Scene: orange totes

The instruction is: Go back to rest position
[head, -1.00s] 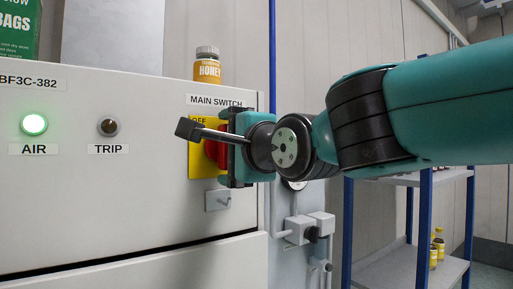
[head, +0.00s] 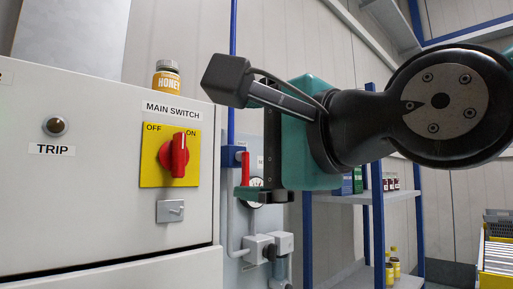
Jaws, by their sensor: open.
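My gripper (head: 262,150) is raised at the centre of the head view, to the right of the control cabinet and apart from it. It is open and I see nothing held in it. One teal finger shows at its lower end; the other is not clearly visible. A dark camera block sticks out on a bracket at its upper left. The main switch (head: 174,157) is a red knob on a yellow plate marked OFF and ON. Its handle stands about upright, tilted slightly towards ON, and nothing touches it.
Behind my gripper are a blue pipe (head: 232,60), a red valve handle (head: 245,168) and a gauge. A blue-framed shelf (head: 345,198) with jars stands right; a yellow-edged conveyor (head: 497,255) shows far right.

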